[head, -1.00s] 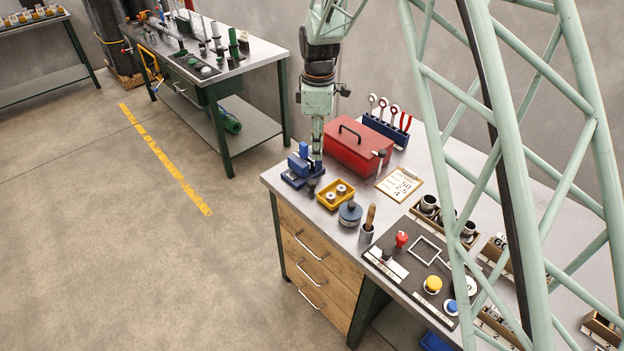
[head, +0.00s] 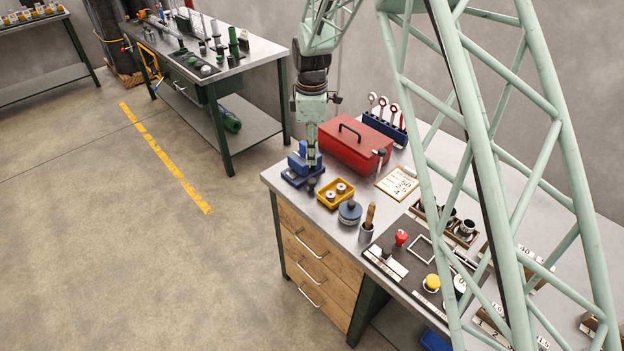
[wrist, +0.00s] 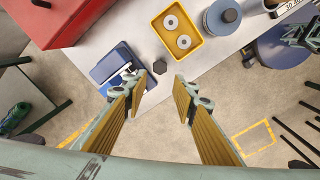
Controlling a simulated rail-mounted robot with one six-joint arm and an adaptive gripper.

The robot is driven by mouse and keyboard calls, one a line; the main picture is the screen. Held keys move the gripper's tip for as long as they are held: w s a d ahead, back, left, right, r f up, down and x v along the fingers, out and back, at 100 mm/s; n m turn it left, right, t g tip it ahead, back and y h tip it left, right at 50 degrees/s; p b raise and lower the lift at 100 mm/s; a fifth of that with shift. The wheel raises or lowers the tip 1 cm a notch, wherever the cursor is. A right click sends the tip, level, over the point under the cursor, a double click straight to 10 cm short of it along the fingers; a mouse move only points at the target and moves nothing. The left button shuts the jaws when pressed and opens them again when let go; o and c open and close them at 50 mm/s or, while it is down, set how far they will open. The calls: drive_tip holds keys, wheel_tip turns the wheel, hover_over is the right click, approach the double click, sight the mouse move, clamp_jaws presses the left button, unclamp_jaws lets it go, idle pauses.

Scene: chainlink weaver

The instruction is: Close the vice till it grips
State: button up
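The blue vice (head: 298,172) sits at the near left corner of the bench; it also shows in the wrist view (wrist: 108,66), partly behind a finger. My gripper (head: 313,162) points down above or beside the vice. In the wrist view my gripper (wrist: 160,84) has its fingers wide apart with nothing between the pads. A small dark knob (wrist: 160,67) shows beyond the gap between the fingertips, apart from both; it also shows beside the vice in the head view (head: 311,185). Whether the left finger touches the vice, and the jaw gap, I cannot tell.
A yellow tray (head: 335,194) with two round parts and a blue-grey round pot (head: 350,212) stand right of the vice. A red toolbox (head: 354,146) stands behind. The bench's left edge is close, with bare floor beyond it.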

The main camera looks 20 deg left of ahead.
sight(312, 180)
drive_tip(key=shift+w+f, duration=0.15)
drive_tip(key=shift+f, duration=3.05)
drive_tip(key=shift+w+f, duration=0.1)
drive_tip(key=shift+f, duration=3.05)
drive_tip(key=shift+c, duration=0.7)
drive_tip(key=c, duration=0.4)
